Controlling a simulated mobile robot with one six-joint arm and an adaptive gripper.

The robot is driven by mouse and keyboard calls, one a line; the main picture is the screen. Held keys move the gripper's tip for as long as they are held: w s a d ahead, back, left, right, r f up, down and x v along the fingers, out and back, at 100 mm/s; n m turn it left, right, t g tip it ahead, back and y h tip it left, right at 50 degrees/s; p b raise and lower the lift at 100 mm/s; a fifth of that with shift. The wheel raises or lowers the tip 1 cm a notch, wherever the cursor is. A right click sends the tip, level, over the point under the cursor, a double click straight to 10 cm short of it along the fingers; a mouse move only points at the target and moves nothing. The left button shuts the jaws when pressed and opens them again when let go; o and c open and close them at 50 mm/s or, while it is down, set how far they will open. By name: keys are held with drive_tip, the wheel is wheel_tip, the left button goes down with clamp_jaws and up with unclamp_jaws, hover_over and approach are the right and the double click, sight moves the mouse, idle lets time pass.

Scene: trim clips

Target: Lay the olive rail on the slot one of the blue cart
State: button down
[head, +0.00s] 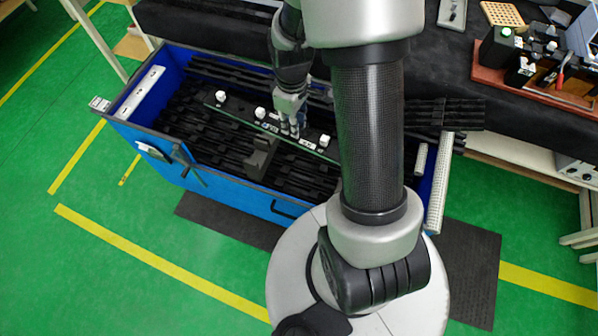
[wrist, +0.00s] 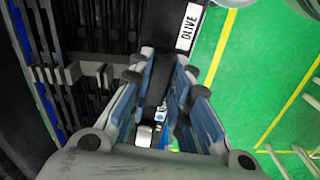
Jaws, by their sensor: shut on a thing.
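The blue cart (head: 240,202) stands at the left of the head view, its inside lined with dark slotted racks. My gripper (head: 292,128) is over the middle of the cart, pointing down. In the wrist view, my gripper (wrist: 160,105) is shut on the olive rail (wrist: 163,50), a dark bar between the fingers with a white OLIVE label. In the head view, the olive rail (head: 235,110) looks like a long dark strip with white knobs, lying across the cart's opening. Its contact with the racks is unclear. I cannot tell which slot is slot one.
A grey block (head: 262,158) stands among the racks in front of my gripper. A dark bench (head: 450,80) runs behind the cart, with a brown tray (head: 545,100) of parts at its right. My arm hides the cart's right part. Green floor (head: 60,250) is free at left.

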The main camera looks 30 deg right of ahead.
sight(300, 138)
drive_tip(key=shift+n, duration=0.7)
drive_tip(key=s+f, duration=0.1)
drive_tip(key=f, duration=0.1)
drive_tip(key=s+f, duration=0.1)
drive_tip(key=shift+s+d+f+b, duration=0.25)
drive_tip(key=shift+s+d+b, duration=0.05)
wheel_tip(300, 138, down, 18)
drive_tip(key=b, duration=0.5)
drive_tip(key=shift+w+b, duration=0.15)
drive_tip(key=shift+b, duration=0.15)
drive_tip(key=shift+f, duration=0.15)
drive_tip(key=shift+f, duration=0.15)
drive_tip(key=c, duration=1.5)
unclamp_jaws()
